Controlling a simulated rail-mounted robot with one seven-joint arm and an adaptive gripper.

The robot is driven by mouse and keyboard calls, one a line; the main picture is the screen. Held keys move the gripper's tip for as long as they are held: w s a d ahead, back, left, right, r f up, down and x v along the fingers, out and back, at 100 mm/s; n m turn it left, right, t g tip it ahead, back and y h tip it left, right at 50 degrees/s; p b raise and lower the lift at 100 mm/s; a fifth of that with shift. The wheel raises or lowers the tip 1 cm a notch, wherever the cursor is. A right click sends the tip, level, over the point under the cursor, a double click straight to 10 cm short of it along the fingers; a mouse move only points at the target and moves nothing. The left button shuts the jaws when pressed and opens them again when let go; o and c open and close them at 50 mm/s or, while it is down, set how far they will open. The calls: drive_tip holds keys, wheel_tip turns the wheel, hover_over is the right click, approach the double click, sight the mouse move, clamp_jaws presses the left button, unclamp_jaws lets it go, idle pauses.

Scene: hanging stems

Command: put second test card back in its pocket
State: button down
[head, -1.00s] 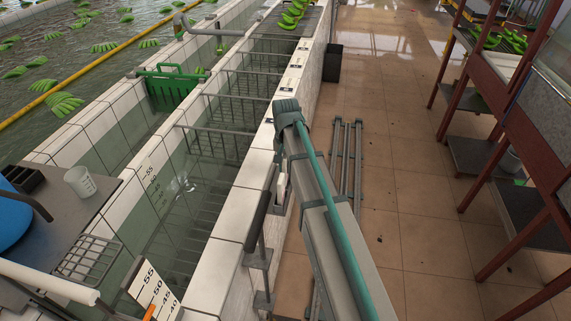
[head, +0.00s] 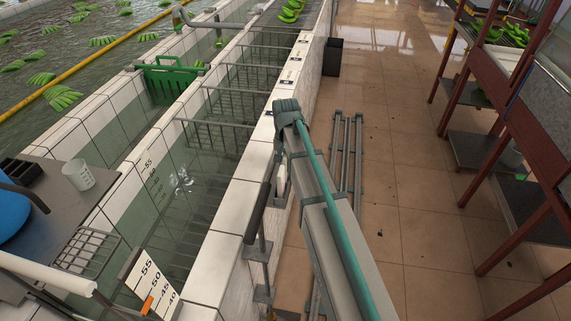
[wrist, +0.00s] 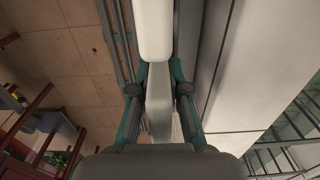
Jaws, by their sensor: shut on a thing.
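My gripper (wrist: 158,92) shows in the wrist view with its two teal-and-grey fingers closed on a pale grey, narrow piece, seen nearly edge-on, which I take to be the test card (wrist: 158,112). A white rounded bar (wrist: 155,30) lies just beyond the fingertips, in line with the piece; whether they touch cannot be told. In the head view my arm hides the gripper. A small white piece (head: 281,179) shows beside my arm at the tank wall; I cannot tell if it is the card. No pocket can be made out clearly.
The white-tiled tank wall (head: 238,205) runs along my arm's left, with small black-marked labels (head: 287,80) on top. A dark rod (head: 261,212) stands beside it. Grey pipes (head: 345,150) lie on the tiled floor. Red-framed shelving (head: 490,150) stands right, with clear floor between.

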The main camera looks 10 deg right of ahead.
drive_tip(key=shift+f, duration=0.35)
drive_tip(key=c, duration=1.1)
unclamp_jaws()
drive_tip(key=shift+o, duration=0.2)
drive_tip(key=shift+r, duration=0.1)
